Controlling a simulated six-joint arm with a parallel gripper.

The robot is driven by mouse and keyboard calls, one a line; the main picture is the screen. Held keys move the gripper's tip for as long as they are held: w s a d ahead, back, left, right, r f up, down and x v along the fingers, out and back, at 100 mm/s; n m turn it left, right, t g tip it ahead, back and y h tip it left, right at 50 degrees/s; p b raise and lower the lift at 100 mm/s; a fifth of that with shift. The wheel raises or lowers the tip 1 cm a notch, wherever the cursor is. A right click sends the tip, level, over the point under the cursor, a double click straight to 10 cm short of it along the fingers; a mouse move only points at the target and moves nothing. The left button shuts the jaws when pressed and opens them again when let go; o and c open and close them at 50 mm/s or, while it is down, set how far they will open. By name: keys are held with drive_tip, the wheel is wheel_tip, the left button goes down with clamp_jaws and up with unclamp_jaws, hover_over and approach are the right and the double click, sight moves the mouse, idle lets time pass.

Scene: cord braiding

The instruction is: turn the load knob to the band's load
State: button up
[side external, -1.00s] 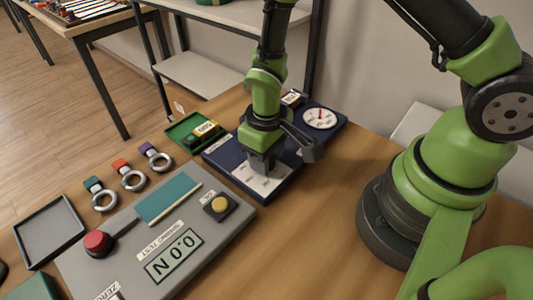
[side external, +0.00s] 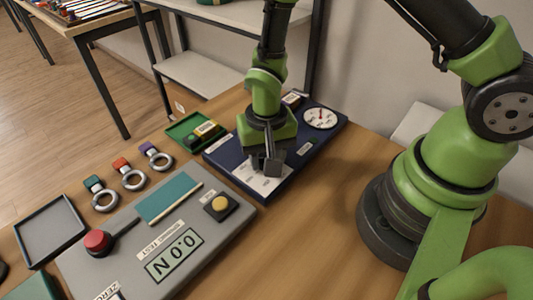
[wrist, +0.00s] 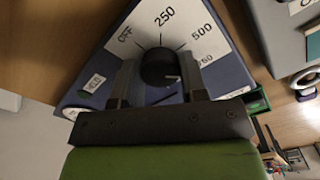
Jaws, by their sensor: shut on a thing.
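The load knob (wrist: 157,64) is black and round and sits on a white dial plate (wrist: 196,38) with marks OFF, 250, 500 and another partly covered number. My gripper (wrist: 158,82) is shut on the knob, one finger on each side. A small light mark shows at the knob's lower right edge in the wrist view; which number it points to I cannot tell. In the side view my gripper (side external: 265,163) stands over the dial plate on the dark blue box (side external: 307,160) and hides the knob. The box also carries a round white gauge (side external: 320,117) with a red needle.
A green tray (side external: 184,125) with a labelled piece lies beside the box. Several rings with coloured tabs (side external: 133,180) lie near the grey test panel (side external: 215,242), which has a red button (side external: 97,241), a yellow button (side external: 219,203) and a display reading 0.0 N (side external: 174,256).

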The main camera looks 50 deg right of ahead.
idle(0.5)
drive_tip(key=o, duration=0.9)
drive_tip(key=shift+r, duration=0.1)
wheel_tip(320, 180, up, 10)
drive_tip(key=shift+f, duration=0.1)
drive_tip(key=shift+r, duration=3.5)
